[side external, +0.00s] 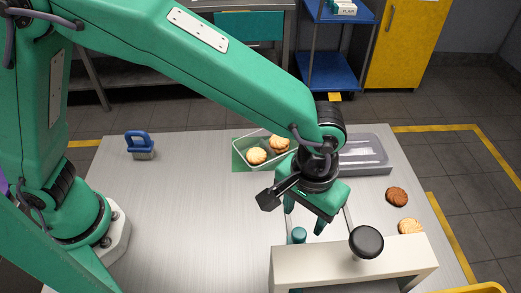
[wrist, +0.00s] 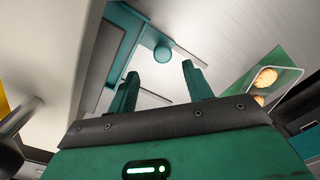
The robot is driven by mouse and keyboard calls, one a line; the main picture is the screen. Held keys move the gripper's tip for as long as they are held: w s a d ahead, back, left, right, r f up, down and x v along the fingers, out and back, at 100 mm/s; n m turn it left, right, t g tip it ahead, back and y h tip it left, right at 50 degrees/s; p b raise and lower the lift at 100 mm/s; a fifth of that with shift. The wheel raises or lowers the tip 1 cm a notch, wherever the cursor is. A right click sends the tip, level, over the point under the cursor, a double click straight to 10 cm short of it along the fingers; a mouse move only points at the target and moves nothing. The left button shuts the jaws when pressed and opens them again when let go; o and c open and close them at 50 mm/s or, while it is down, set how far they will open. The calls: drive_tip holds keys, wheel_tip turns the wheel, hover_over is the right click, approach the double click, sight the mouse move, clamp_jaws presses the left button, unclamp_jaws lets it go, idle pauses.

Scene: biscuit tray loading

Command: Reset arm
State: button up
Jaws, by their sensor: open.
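My gripper (side external: 305,218) hangs over the right half of the metal table, pointing down, open and empty. In the wrist view its two green fingers (wrist: 160,82) stand apart with nothing between them. A clear tray (side external: 244,147) on a green mat (side external: 237,163) lies behind and left of my gripper. It holds pale biscuits (side external: 257,156), and my arm hides part of its right side. These biscuits also show in the wrist view (wrist: 265,77). A dark biscuit (side external: 397,196) and a pale biscuit (side external: 410,227) lie on the table at the right.
A cream frame with a black knob (side external: 366,242) stands close in front of my gripper, beside a teal post (side external: 299,236). A grey plastic tray (side external: 375,170) lies behind right. A blue-handled tool (side external: 139,145) stands far left. The table's left middle is clear.

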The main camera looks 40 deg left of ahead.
drive_tip(key=shift+r, duration=0.4)
drive_tip(key=shift+w+a+r, duration=0.1)
drive_tip(key=shift+a+r, duration=0.05)
drive_tip(key=shift+a, duration=0.1)
drive_tip(key=w+a+r+t+h, duration=0.1)
drive_tip(key=a+r, duration=0.4)
drive_tip(key=a, duration=0.4)
drive_tip(key=w+a+r+t, duration=0.1)
drive_tip(key=a+r, duration=0.4)
drive_tip(key=a, duration=0.5)
drive_tip(key=s+a+r+t, duration=0.1)
drive_tip(key=s+a, duration=0.3)
drive_tip(key=a, duration=0.3)
drive_tip(key=s+a+r+t+y, duration=0.1)
drive_tip(key=s+a+t, duration=0.1)
drive_tip(key=s+a, duration=0.3)
drive_tip(key=a, duration=0.3)
drive_tip(key=shift+a+t, duration=0.2)
drive_tip(key=shift+t, duration=0.1)
